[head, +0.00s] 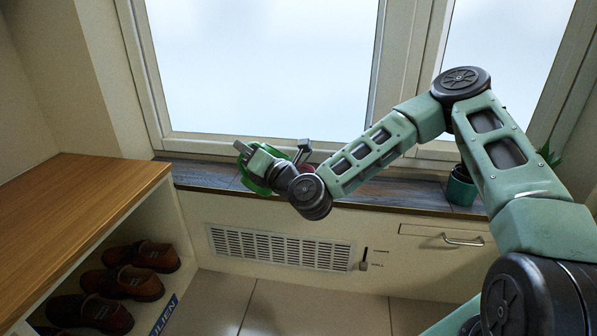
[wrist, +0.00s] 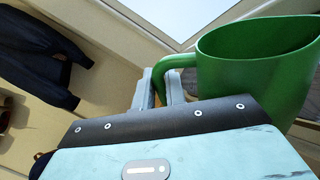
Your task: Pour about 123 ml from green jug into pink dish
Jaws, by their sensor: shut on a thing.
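The green jug (wrist: 255,75) fills the upper right of the wrist view, with its handle (wrist: 181,62) toward my gripper. My gripper (wrist: 162,85) is shut on that handle. In the head view the jug (head: 246,176) is at the window sill, largely hidden behind my gripper (head: 256,160). I cannot tell its exact tilt or whether it touches the sill. The jug's contents are not visible. A small reddish-pink patch (head: 305,156) shows just behind my wrist; it may be the pink dish, but most of it is hidden.
The dark sill (head: 385,199) runs below the window, with a potted plant (head: 461,187) at its right. A wooden shoe cubby (head: 75,200) with brown shoes (head: 128,282) stands at left. A vent (head: 280,247) and a drawer handle (head: 463,240) are below the sill.

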